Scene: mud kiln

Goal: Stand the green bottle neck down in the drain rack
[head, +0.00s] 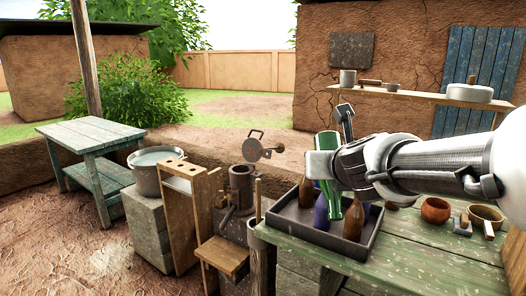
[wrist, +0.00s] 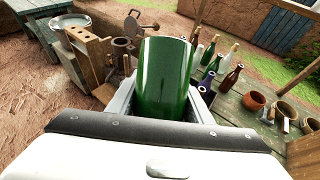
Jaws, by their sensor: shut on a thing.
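My gripper (head: 322,165) is shut around the green bottle (head: 328,141), in front of the dark tray (head: 345,249) in the head view. The bottle's wide end points up and its narrower part hangs down, slightly tilted, overlapping the tray's bottles in the picture. In the wrist view the green bottle (wrist: 165,75) fills the middle between the jaws; its neck is hidden there. The drain rack (head: 176,170) is a tall wooden frame with holes in its top board, left of my gripper and apart from it. It also shows in the wrist view (wrist: 88,42).
A grey basin (head: 146,180) on a stone block stands left of the rack. A metal hand-cranked machine (head: 240,185) stands between rack and tray. The tray holds brown bottles (head: 354,222) and a blue bottle (head: 321,212). Bowls (head: 435,210) sit on the green table.

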